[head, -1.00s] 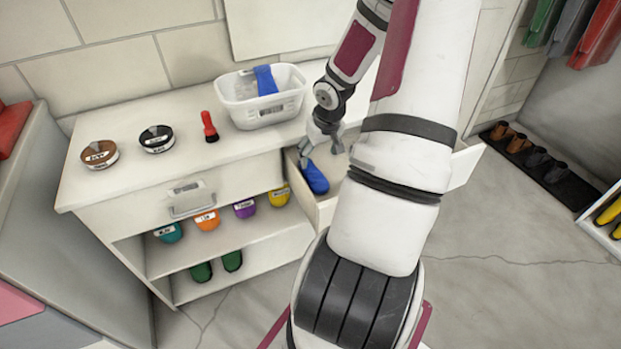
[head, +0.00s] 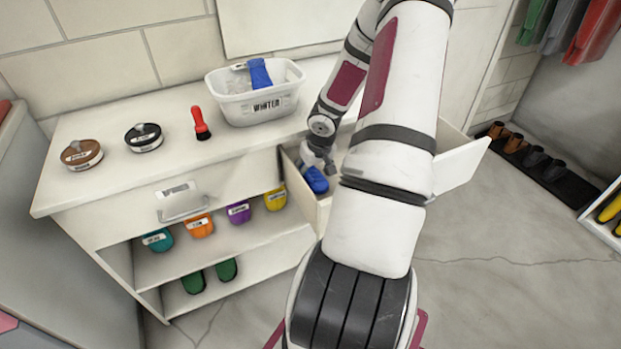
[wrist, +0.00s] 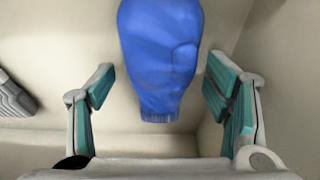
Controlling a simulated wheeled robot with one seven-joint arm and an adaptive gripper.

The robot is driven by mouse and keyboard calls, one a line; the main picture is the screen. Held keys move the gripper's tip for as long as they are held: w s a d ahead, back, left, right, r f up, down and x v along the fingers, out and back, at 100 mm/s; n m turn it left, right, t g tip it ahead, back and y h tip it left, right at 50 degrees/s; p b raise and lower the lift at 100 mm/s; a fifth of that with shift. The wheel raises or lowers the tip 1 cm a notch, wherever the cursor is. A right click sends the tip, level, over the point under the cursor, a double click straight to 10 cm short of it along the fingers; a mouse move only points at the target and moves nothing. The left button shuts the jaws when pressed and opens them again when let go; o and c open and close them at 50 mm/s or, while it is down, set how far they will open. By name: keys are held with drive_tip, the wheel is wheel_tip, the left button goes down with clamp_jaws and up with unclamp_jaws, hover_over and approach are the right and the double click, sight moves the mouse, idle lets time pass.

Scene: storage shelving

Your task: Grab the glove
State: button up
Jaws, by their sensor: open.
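A blue glove (head: 316,180) lies in the open drawer (head: 325,209) of the white cabinet. In the wrist view the glove (wrist: 162,55) lies on the drawer floor, its cuff end towards my gripper. My gripper (head: 314,166) reaches down into the drawer just above the glove. In the wrist view my gripper (wrist: 160,92) is open, with one teal-padded finger on each side of the glove's line and a gap to both. Another blue glove-like item (head: 261,73) hangs over the rim of the white basket (head: 262,108) labelled "WINTER".
Two round tins (head: 82,154) and a red-handled brush (head: 200,124) stand on the cabinet top (head: 105,130). In the wrist view a grey ribbed object (wrist: 14,98) lies at left. The drawer walls enclose my gripper closely.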

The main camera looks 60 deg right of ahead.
drive_tip(key=c, duration=1.3)
drive_tip(key=shift+o, duration=0.2)
drive_tip(key=shift+r, duration=0.1)
